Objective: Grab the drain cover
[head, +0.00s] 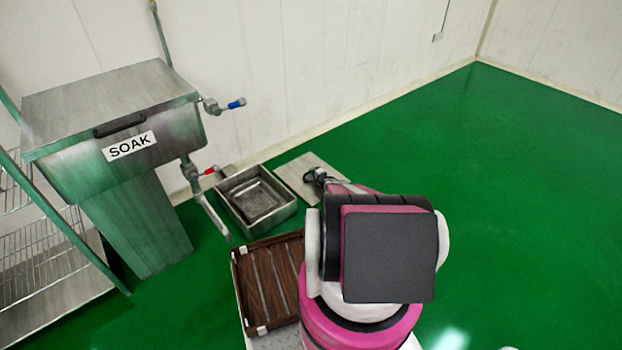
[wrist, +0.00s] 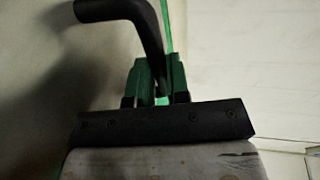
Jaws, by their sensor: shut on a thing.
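The drain cover (head: 296,170) is a flat light grey plate beside the open drain basin (head: 228,203) in the head view. In the wrist view the cover (wrist: 35,70) fills the left side as a shaded grey surface. Its black bent handle (wrist: 150,25) runs down between the fingers of my gripper (wrist: 160,78), which has green fingertips. The gripper is shut on this handle. In the head view my gripper (head: 318,178) is small and dark over the plate, partly hidden by my arm. I cannot tell whether the cover is lifted.
A steel SOAK sink (head: 115,115) with valves and a drain pipe (head: 208,210) stands at left. A wire rack (head: 40,255) is at the lower left. A brown slatted tray (head: 268,283) lies beside my arm. Green floor (head: 530,200) is clear at right; the white wall is behind.

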